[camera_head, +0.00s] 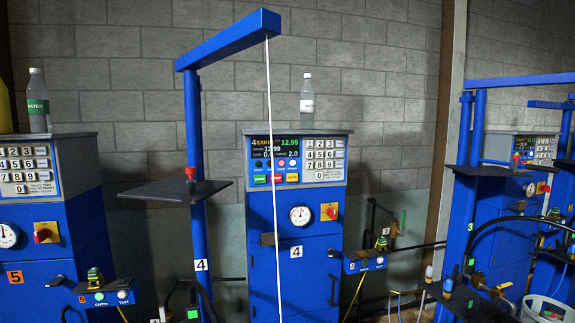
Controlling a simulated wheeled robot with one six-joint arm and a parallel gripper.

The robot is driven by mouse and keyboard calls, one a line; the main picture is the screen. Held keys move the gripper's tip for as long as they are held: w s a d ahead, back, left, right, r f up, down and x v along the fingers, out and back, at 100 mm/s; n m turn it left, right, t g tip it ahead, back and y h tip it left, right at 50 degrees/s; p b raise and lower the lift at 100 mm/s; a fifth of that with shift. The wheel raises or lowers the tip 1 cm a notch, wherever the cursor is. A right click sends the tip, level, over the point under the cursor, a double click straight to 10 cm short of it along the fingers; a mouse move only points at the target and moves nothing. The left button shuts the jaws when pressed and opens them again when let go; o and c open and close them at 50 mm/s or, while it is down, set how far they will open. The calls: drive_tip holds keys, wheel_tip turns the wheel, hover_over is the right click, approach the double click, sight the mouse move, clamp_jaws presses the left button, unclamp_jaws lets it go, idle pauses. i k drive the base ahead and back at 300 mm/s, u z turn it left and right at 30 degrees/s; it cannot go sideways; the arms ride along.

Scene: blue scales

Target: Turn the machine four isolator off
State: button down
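Machine four (310,255) is a blue cabinet with a grey top, standing in the middle against the wall. The number 4 shows on its front and on the post beside it. Its isolator (330,211) is a red knob on a yellow plate, right of the round white dial (300,216). The knob's exact setting is too small to read. The display (272,148) above is lit and shows "4", "EARTH" and "12.99". My gripper is not in view.
A blue post with an overhead beam (230,40) stands in front, its white cord (272,130) hanging before machine four. A dark flat plate (160,191) juts from the post. Machine five (60,270) is left; another blue machine (500,230) is right, with similar red-and-yellow isolators. Bottles stand on top.

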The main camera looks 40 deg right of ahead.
sight(332, 213)
drive_tip(key=z, duration=1.5)
drive_tip(key=k, duration=0.5)
drive_tip(key=z, duration=1.1)
drive_tip(key=i, duration=0.75)
drive_tip(key=u, duration=1.75)
